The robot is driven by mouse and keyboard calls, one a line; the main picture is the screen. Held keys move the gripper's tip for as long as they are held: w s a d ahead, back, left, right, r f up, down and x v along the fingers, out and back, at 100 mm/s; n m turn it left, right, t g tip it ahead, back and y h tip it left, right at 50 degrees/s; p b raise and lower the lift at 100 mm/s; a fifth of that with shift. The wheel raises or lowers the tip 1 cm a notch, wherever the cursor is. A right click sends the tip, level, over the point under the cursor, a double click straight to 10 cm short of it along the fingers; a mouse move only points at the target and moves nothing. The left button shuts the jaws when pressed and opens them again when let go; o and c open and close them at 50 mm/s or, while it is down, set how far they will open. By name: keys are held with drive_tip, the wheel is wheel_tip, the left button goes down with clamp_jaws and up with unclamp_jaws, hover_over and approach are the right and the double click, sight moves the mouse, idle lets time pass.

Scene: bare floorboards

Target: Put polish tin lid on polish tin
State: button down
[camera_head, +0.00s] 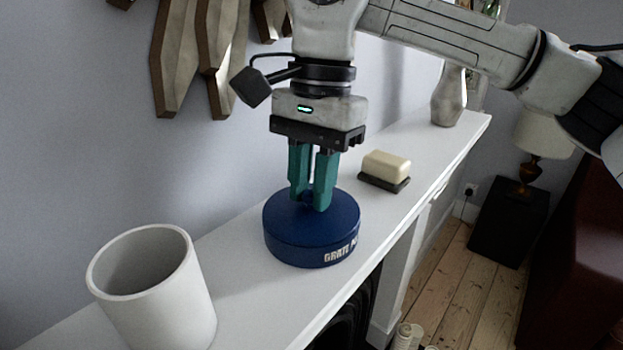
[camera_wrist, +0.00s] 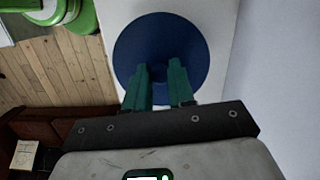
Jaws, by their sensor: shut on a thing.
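The blue polish tin (camera_head: 310,256) stands on a white mantel shelf in the head view, with pale lettering on its side. Its round blue top, the polish tin lid (camera_head: 340,216), has a small knob in the middle. My gripper (camera_head: 309,203) points straight down with its green fingers shut on this knob. The lid looks level and in line with the tin; I cannot tell if a thin gap lies between them. In the wrist view the lid (camera_wrist: 160,35) fills the space beyond my fingertips (camera_wrist: 158,68) and hides the tin below.
A white open pot (camera_head: 165,290) stands at the near left of the shelf (camera_head: 255,305). A cream soap bar (camera_head: 386,166) on a dark dish (camera_head: 383,182) lies to the right, behind the tin. A vase (camera_head: 449,97) stands at the far end. The wall runs close behind.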

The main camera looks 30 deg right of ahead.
drive_tip(key=shift+f, duration=0.1)
drive_tip(key=c, duration=0.9)
unclamp_jaws()
drive_tip(key=shift+r+p, duration=2.4)
drive_tip(key=shift+r, duration=1.15)
